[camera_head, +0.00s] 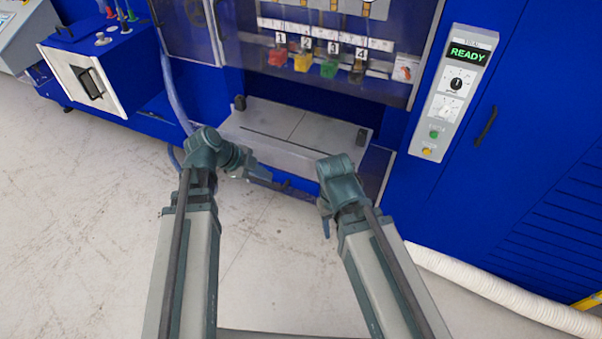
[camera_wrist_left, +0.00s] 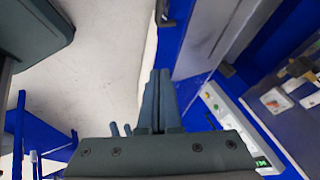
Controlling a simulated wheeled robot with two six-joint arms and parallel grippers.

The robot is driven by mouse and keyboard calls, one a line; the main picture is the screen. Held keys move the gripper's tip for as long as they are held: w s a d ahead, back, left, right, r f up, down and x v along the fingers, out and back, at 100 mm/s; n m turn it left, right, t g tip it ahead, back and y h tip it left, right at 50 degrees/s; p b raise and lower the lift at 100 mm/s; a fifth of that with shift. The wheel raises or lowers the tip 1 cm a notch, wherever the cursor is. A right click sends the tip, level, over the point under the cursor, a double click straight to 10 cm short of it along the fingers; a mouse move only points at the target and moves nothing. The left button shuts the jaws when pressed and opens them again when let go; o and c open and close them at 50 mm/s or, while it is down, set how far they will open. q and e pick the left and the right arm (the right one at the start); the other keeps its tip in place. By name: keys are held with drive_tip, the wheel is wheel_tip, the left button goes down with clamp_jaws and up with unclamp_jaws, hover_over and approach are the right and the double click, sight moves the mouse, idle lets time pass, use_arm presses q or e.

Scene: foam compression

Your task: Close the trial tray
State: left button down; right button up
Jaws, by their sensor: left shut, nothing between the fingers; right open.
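The trial tray (camera_head: 290,155) is a grey, flat-topped tray at the foot of the blue machine, and it sticks out from the machine's front. A dark line crosses its top, and a black block stands at each side. My left gripper (camera_head: 262,172) is shut and empty by the tray's front edge; contact cannot be told. In the left wrist view its fingers (camera_wrist_left: 160,100) are together, with the grey tray (camera_wrist_left: 205,38) beyond at upper right. My right gripper (camera_head: 326,228) hangs down in front of the tray, open; its fingers are small in the picture.
A control panel (camera_head: 453,95) reading READY is on the machine's right. Numbered coloured blocks (camera_head: 318,65) sit behind a clear window above the tray. A blue cabinet (camera_head: 95,70) stands at left. A white hose (camera_head: 500,292) lies at lower right. The floor in front is clear.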

use_arm(q)
drive_tip(key=shift+r, duration=0.1)
use_arm(e)
drive_tip(key=shift+d, duration=0.1)
use_arm(q)
drive_tip(key=b, duration=0.8)
approach(299, 179)
wheel_tip(299, 179, down, 4)
drive_tip(key=d, duration=0.2)
drive_tip(key=shift+w+d, duration=0.3)
drive_tip(key=shift+w, duration=0.45)
use_arm(e)
wheel_tip(299, 179, down, 8)
